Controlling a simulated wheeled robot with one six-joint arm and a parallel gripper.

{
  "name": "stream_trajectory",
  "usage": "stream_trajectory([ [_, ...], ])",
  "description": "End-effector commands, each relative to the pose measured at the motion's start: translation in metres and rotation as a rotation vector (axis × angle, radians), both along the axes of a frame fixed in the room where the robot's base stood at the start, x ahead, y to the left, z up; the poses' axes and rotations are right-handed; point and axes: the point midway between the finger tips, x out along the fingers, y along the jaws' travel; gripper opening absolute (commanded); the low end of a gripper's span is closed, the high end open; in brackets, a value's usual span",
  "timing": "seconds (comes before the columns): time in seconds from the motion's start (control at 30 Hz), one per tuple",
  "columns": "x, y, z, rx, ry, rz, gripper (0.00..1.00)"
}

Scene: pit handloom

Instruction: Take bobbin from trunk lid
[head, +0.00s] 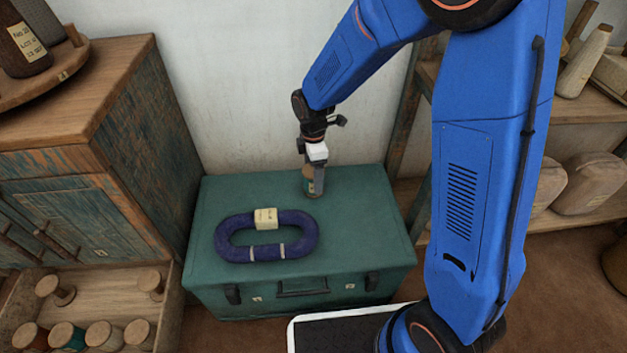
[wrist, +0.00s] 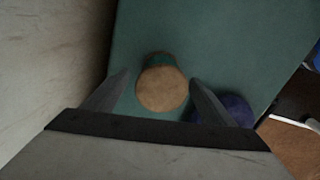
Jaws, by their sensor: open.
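The bobbin (head: 308,183) stands on the green trunk lid (head: 352,213), toward the back near the wall. It has a tan wooden end and a green band. In the wrist view the bobbin (wrist: 163,88) shows its round tan top between my two fingers. My gripper (head: 316,188) is at the bobbin, pointing down, with its fingers on either side. In the wrist view my gripper (wrist: 160,95) is open, with gaps seen beside the bobbin. Part of the bobbin is hidden by a finger in the head view.
A dark blue yarn hank (head: 232,243) with a paper label lies on the lid, in front and left of the bobbin. A wooden cabinet (head: 130,120) stands left, above an open drawer (head: 95,295) of several bobbins. Shelves (head: 580,115) stand right. The lid's right side is clear.

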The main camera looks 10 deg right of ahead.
Motion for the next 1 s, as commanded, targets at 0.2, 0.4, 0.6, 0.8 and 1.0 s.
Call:
stream_trajectory([
  [0.2,-0.003,0.000,-0.030,-0.001,0.003,0.000,0.78],
  [0.4,-0.002,0.000,-0.036,0.000,0.000,0.000,0.78],
  [0.6,-0.002,0.000,-0.036,0.000,0.000,0.000,0.66],
  [0.8,-0.002,0.000,-0.036,0.000,0.000,0.000,0.30],
  [1.0,-0.002,0.000,-0.035,0.000,0.000,0.000,0.30],
])
